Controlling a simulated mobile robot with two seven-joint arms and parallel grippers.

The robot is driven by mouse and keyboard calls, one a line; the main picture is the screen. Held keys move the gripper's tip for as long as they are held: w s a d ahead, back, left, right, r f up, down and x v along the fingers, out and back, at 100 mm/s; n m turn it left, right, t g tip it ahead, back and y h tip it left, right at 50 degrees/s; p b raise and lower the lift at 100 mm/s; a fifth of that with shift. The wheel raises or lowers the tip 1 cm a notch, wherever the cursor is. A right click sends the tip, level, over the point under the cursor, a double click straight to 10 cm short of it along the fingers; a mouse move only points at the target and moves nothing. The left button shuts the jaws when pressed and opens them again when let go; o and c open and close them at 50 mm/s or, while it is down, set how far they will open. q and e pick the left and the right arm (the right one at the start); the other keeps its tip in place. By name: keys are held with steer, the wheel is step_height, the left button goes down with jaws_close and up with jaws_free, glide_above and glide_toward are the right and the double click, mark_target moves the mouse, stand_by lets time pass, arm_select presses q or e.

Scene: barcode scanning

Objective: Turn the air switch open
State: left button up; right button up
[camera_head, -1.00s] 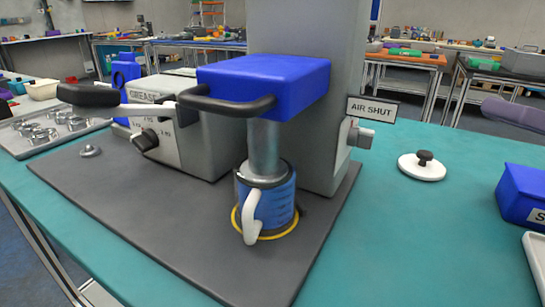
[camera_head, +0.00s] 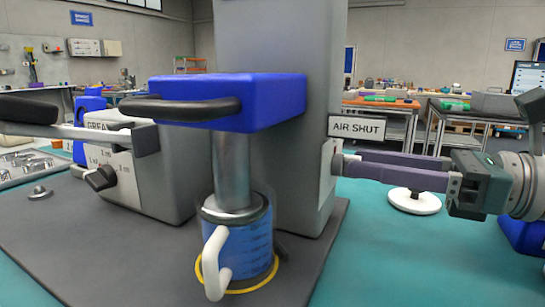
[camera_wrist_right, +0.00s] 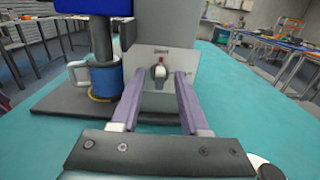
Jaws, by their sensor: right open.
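The air switch is a small knob on a pale plate on the side of the grey machine column (camera_head: 305,190). In the right wrist view the knob (camera_wrist_right: 159,72) shows a red mark at its top. In the right wrist view the right gripper (camera_wrist_right: 158,80) is open, one finger on each side of the knob. I cannot tell whether they touch it. My left gripper is not in view.
A blue press head (camera_head: 230,100) with a black handle is left of the column. Below it a blue mug (camera_head: 245,245) stands on the dark base plate (camera_head: 110,260). A white lid (camera_head: 414,203) lies on the teal table below my right gripper.

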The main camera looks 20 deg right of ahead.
steer(key=shift+w+a, duration=0.1)
steer(key=shift+w, duration=0.05)
steer(key=shift+c, duration=0.2)
jaws_close()
stand_by(0.4)
